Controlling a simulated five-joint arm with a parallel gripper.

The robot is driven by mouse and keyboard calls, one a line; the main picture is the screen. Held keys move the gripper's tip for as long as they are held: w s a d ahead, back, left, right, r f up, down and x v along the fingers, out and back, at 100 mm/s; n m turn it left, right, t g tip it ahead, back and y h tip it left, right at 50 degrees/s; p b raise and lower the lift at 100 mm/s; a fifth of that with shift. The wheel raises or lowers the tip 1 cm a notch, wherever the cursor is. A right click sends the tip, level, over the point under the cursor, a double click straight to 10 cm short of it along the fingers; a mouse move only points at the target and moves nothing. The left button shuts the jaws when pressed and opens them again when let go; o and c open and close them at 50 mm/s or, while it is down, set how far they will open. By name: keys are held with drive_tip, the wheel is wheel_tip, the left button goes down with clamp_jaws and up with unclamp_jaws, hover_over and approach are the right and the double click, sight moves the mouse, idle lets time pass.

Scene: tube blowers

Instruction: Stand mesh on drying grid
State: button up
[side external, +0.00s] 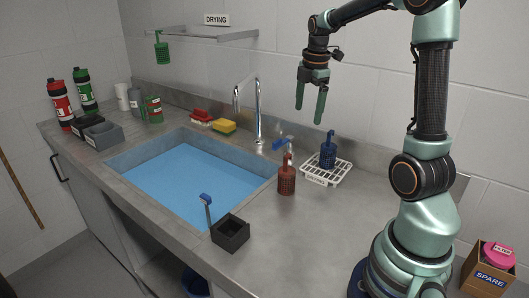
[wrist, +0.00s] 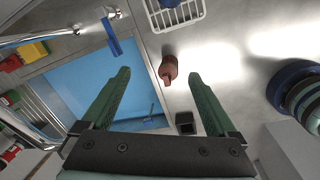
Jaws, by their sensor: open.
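A reddish-brown mesh cup with an upright handle (side external: 287,181) stands on the steel counter between the sink and the drying grid. It also shows in the wrist view (wrist: 169,66), near the line between my fingertips. The white drying grid (side external: 340,174), labelled DRYING, lies just behind and right of it; part of it shows at the top of the wrist view (wrist: 201,11). A dark blue mesh cup (side external: 328,154) stands upright on the grid. My gripper (side external: 310,114) is open and empty, pointing down, well above the counter and grid.
The water-filled sink (side external: 185,180) is to the left, with a chrome faucet (side external: 258,105) behind it. A black open box (side external: 230,233) sits at the sink's front edge. A green mesh (side external: 162,52) hangs from the wall shelf. The front right counter is clear.

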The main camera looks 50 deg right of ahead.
drive_tip(key=s+a+r+m+t, duration=0.1)
drive_tip(key=a+m, duration=0.5)
drive_tip(key=a, duration=0.6)
drive_tip(key=s+a+r+m+t+y, duration=0.1)
drive_tip(key=s+a+m+t, duration=0.2)
drive_tip(key=a, duration=0.8)
drive_tip(key=s+m, duration=0.2)
drive_tip(key=m, duration=0.2)
drive_tip(key=shift+a, duration=0.4)
